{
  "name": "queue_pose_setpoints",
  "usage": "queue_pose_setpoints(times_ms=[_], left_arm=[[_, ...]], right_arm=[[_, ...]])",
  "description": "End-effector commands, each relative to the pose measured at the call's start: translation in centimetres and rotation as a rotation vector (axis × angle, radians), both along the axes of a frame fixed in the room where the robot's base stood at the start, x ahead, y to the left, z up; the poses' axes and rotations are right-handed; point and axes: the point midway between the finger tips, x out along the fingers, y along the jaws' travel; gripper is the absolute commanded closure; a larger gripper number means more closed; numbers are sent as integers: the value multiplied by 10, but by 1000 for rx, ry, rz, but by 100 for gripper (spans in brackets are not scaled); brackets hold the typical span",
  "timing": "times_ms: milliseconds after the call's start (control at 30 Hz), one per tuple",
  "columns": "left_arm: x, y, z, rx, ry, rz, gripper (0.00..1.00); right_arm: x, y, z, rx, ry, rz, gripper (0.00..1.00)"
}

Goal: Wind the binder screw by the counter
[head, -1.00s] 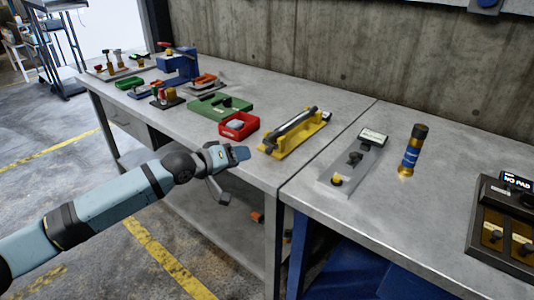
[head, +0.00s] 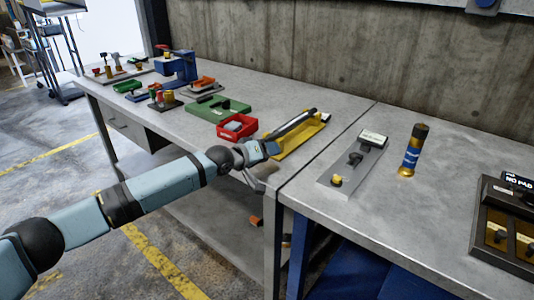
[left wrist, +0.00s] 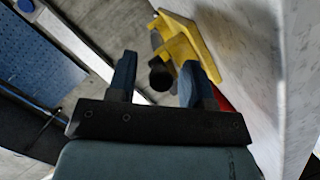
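A yellow fixture (head: 300,138) with a long dark bar (head: 294,122) lies near the front edge of the left table. I take this bar to be the binder screw. A small pale-topped box (head: 325,117) at its far end may be the counter; I cannot read it. My left gripper (head: 274,147) is at the fixture's near end. In the left wrist view my left gripper (left wrist: 159,62) is open, its two blue fingers apart. A round black end (left wrist: 161,76) shows between them, in front of the yellow fixture (left wrist: 184,40). Contact cannot be told. My right gripper is out of view.
A red tray (head: 237,127) and a green tray (head: 217,107) stand left of the fixture. On the right table are a grey plate with knobs (head: 350,160), a blue-and-gold cylinder (head: 411,152) and a dark panel (head: 505,225). Bare tabletop lies between them.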

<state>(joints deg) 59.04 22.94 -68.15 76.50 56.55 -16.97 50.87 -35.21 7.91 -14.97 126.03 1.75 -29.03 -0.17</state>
Motion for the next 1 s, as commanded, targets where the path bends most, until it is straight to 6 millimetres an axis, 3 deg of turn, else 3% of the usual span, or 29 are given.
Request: queue_pose_setpoints(times_ms=[33, 200, 567, 1000], left_arm=[[0, 0, 0, 0, 0, 0, 66], [0, 0, 0, 0, 0, 0, 100], [-1, 0, 0, 47, -33, 0, 100], [0, 2, -12, 296, -211, 0, 100]], right_arm=[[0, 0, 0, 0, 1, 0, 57], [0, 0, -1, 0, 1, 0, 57], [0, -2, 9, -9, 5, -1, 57], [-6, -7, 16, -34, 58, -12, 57]])
